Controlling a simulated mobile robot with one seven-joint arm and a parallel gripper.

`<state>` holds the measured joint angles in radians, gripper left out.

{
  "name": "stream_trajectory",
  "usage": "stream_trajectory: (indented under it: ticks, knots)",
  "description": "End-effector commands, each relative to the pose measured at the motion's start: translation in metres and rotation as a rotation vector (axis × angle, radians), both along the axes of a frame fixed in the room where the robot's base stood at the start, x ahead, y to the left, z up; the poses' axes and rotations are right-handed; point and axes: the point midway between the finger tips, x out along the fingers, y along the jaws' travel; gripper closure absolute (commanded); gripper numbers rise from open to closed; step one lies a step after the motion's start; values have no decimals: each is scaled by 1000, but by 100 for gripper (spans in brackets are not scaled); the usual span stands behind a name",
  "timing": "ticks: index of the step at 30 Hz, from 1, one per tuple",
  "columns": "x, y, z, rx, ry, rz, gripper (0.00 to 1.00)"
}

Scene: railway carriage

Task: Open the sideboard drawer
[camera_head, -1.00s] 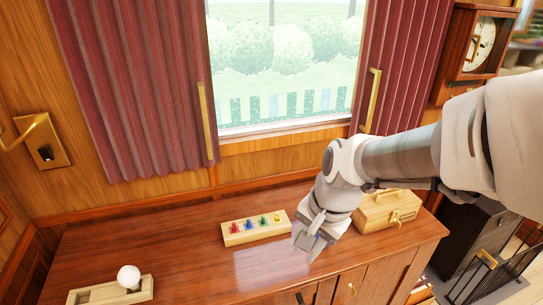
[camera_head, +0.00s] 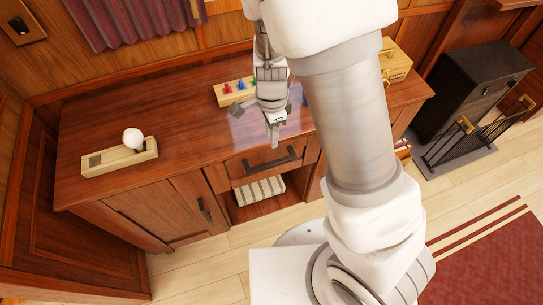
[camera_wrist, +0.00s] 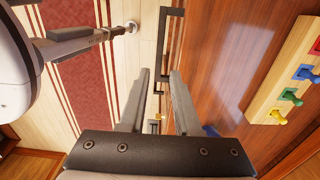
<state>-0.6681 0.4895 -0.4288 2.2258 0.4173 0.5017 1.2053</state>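The wooden sideboard (camera_head: 185,130) stands below the window wall. Its drawer (camera_head: 243,170) is in the middle of the front and looks shut, with a dark bar handle (camera_head: 277,162). My gripper (camera_head: 273,142) points down just above the handle, at the sideboard's front edge. In the wrist view my gripper (camera_wrist: 158,72) has its two fingers apart with nothing held. The dark handle (camera_wrist: 164,50) shows ahead of the gap between the fingertips, nearer the right finger. I cannot tell whether a finger touches it.
On the sideboard top are a light wooden block with coloured pegs (camera_head: 222,97), a wooden base with a white ball (camera_head: 105,163) and a wooden box (camera_head: 397,62). Below the drawer is an open shelf with a striped item (camera_head: 260,191). A black cabinet (camera_head: 465,90) stands right.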

Motion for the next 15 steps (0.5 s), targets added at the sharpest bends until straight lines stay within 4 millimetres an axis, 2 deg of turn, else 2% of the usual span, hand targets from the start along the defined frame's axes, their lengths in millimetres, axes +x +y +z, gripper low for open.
stream_trajectory:
  ticks: [1,3,9,15]
  knots:
    - [-1,-1,-16,-2,5,-4,69]
    - [-1,-1,-32,-2,5,-3,69]
    - [-1,-1,-75,-1,4,-2,69]
    - [-1,-1,-110,0,3,-2,69]
